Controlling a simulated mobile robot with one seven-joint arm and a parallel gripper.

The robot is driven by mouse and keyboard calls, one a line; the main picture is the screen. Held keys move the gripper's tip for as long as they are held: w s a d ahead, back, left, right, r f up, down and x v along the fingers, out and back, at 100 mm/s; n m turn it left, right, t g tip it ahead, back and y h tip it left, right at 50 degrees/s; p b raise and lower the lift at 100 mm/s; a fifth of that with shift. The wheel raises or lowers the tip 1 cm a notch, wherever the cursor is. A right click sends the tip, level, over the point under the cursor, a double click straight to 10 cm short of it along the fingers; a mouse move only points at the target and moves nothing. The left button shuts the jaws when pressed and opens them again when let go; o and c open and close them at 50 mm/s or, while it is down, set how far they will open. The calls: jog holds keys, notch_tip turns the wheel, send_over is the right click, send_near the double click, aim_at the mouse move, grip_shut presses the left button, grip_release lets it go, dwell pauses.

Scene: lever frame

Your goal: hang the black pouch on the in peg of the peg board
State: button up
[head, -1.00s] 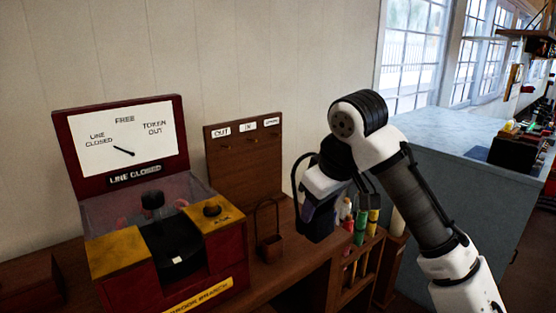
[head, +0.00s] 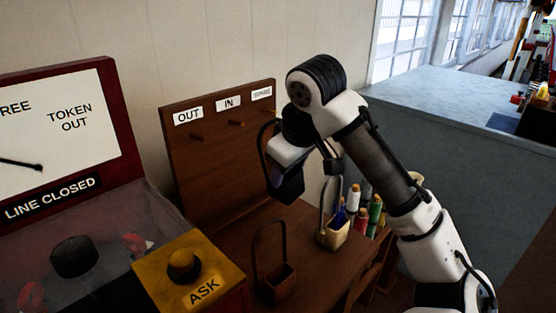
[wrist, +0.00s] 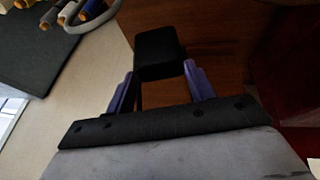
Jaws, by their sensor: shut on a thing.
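The black pouch (head: 289,187) hangs in the air from my gripper (head: 278,172), its dark loop handle standing up on the left side. In the wrist view the black pouch (wrist: 158,50) sits between the two purple fingers of my gripper (wrist: 160,86), which is shut on it; the exact grip point is hard to see. The brown peg board (head: 190,165) stands left of and behind the pouch. Its in peg (head: 237,123) is bare under the IN label (head: 228,103). The pouch is right of this peg and lower, apart from it.
The out peg (head: 198,137) is bare; a third label (head: 262,93) is at the right, its peg area partly hidden by my arm. A brown pouch (head: 273,283) and a cream pouch (head: 333,235) stand on the bench. The lever frame (head: 60,185) is at left, coloured bottles (head: 375,210) at right.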

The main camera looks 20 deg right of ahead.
jog(key=shift+w+f, duration=0.3)
jog(key=shift+w, duration=0.15)
jog(key=shift+w+a, duration=0.15)
jog(key=shift+w, duration=0.2)
jog(key=w+a+f, duration=0.1)
jog(key=w+a, duration=0.2)
jog(key=w, duration=0.5)
dwell(0.4)
jog(key=shift+w+f, duration=0.1)
jog(key=shift+f, duration=0.2)
dwell(0.4)
jog(key=o, duration=1.5)
jog(key=shift+a, duration=0.1)
jog(key=shift+o, duration=0.2)
jog(key=v, duration=1.4)
jog(key=shift+d+b, duration=0.3)
